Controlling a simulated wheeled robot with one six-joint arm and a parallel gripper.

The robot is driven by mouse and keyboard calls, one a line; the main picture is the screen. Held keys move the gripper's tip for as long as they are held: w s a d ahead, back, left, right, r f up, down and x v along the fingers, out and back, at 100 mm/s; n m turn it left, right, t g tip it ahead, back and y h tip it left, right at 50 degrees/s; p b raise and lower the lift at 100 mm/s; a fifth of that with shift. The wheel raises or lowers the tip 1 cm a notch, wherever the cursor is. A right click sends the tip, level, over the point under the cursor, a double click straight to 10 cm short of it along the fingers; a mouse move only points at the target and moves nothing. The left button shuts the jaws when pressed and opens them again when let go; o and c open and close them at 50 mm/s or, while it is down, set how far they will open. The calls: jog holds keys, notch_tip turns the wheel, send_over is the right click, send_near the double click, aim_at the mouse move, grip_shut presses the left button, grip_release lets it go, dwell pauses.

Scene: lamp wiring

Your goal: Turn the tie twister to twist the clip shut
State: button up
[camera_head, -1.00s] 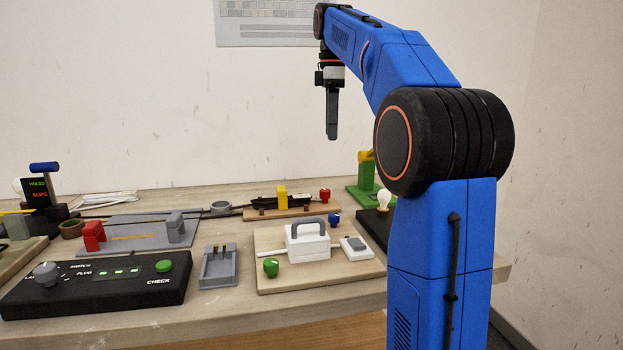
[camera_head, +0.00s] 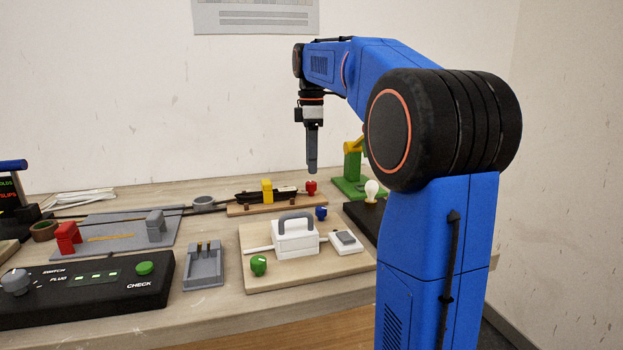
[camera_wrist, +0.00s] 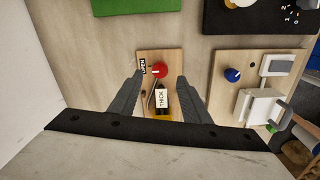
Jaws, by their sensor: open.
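The tie twister, a red knob (camera_head: 311,187), stands at the right end of a wooden board (camera_head: 245,209) at the back of the table. In the wrist view the red knob (camera_wrist: 159,71) lies between my spread fingers, beside an "OPEN" label. The clip seems to be the part near it with a yellow block (camera_head: 267,190) and dark cable; its exact state is too small to tell. My gripper (camera_head: 312,170) points down above the red knob, apart from it. In the wrist view my gripper (camera_wrist: 160,76) is open and empty.
A front board holds a white box (camera_head: 296,240) with a grey handle, a green knob (camera_head: 259,265) and a blue knob (camera_head: 321,213). A green stand (camera_head: 352,170) and a bulb (camera_head: 372,190) are to the right. A black check panel (camera_head: 90,290) is front left.

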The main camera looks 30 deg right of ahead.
aim_at(312, 183)
jog(key=shift+f, duration=2.8)
jog(key=c, duration=1)
